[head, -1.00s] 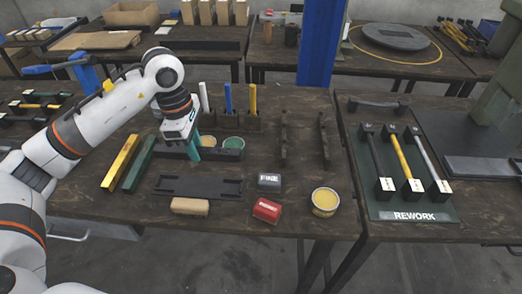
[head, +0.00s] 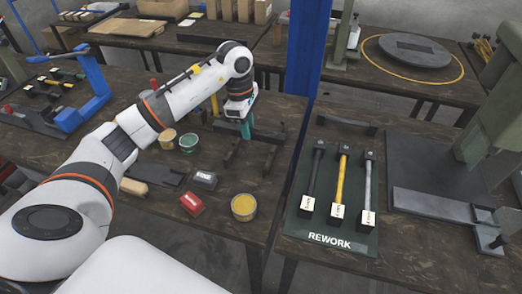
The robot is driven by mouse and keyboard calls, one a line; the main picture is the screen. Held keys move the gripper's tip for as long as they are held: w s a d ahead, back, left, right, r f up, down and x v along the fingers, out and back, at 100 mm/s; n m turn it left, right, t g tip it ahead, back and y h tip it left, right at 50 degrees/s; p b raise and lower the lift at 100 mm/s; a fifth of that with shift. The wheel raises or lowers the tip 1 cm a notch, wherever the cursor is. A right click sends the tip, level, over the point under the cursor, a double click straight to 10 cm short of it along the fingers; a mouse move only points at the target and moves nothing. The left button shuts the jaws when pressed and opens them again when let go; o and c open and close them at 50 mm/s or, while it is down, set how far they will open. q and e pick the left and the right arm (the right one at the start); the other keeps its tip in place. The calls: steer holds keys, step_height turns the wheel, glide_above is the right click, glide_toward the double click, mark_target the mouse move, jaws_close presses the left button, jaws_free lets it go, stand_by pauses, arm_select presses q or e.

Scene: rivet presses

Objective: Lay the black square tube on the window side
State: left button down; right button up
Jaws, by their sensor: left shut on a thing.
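My left gripper (head: 246,130) has teal fingertips and points down over the middle table. It is shut on a black square tube (head: 268,136), a dark bar lying crosswise beneath it; its left part is partly hidden by my gripper and arm. The tube is near the far ends of two dark supports (head: 231,154) (head: 269,161). I cannot tell whether it touches them. No window shows, so I cannot tell which side is the window side. My right gripper is not in view.
A REWORK board (head: 330,240) with black, yellow and grey bars lies to the right. A blue column (head: 308,50) rises behind.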

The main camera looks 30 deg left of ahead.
arm_select(q)
steer(key=f, duration=0.3)
steer(key=shift+s+a+f, duration=0.1)
steer(key=shift+a+f, duration=0.05)
steer(key=shift+a, duration=0.1)
steer(key=shift+f, duration=0.35)
steer(key=shift+d+f+p, duration=0.15)
steer(key=shift+f+p, duration=0.2)
steer(key=shift+f, duration=0.3)
step_height(320, 180, down, 3)
steer(key=shift+r, duration=0.15)
steer(key=shift+f+b, duration=0.4)
steer(key=shift+f, duration=0.1)
steer(key=c, duration=1.2)
jaws_free()
steer(key=shift+c, duration=0.2)
steer(key=shift+r, duration=0.1)
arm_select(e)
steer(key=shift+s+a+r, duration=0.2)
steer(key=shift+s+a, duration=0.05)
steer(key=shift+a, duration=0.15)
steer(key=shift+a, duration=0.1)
